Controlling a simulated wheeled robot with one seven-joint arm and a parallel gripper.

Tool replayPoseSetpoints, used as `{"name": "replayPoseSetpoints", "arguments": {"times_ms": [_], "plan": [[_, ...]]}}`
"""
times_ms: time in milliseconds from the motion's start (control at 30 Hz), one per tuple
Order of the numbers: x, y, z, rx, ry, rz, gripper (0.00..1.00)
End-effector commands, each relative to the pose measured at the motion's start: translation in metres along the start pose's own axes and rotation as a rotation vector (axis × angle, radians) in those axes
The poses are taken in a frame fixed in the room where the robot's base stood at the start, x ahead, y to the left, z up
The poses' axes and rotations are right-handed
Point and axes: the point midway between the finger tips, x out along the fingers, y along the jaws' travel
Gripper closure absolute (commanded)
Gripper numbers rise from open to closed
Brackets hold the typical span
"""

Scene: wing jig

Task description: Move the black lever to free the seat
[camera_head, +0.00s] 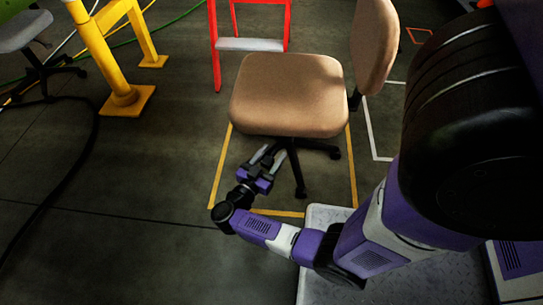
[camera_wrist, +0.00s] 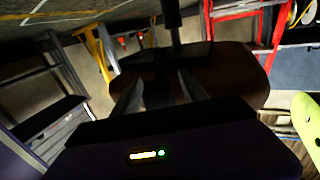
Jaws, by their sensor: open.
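A swivel chair with a tan seat (camera_head: 287,95) and tan backrest (camera_head: 374,48) stands on a black star base (camera_head: 297,165). My gripper (camera_head: 269,153) is open and empty, low at the chair's front left, its fingers pointing up under the seat edge. In the wrist view, which looks upside down, the open fingers (camera_wrist: 160,92) point at the dark underside of the seat (camera_wrist: 238,75). The black post (camera_wrist: 172,18) and a dark mechanism (camera_wrist: 180,55) show there. I cannot make out the black lever apart from these dark parts; the seat hides it in the head view.
Yellow tape (camera_head: 218,172) marks the floor around the chair. A red-framed step (camera_head: 250,44) stands behind it, and a yellow frame (camera_head: 108,60) at the back left.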

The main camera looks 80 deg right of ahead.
Motion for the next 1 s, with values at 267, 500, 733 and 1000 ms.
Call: {"name": "replayPoseSetpoints", "arguments": {"times_ms": [267, 500, 733, 1000], "plan": [[-0.0002, 0.0, -0.0003, 0.0, 0.0, 0.0, 0.73], [-0.0003, -0.0001, -0.0003, 0.0, 0.0, 0.0, 1.0], [-0.0004, -0.0001, -0.0003, 0.0, 0.0, 0.0, 1.0], [-0.0005, -0.0001, -0.0003, 0.001, 0.0, 0.0, 1.0]]}}
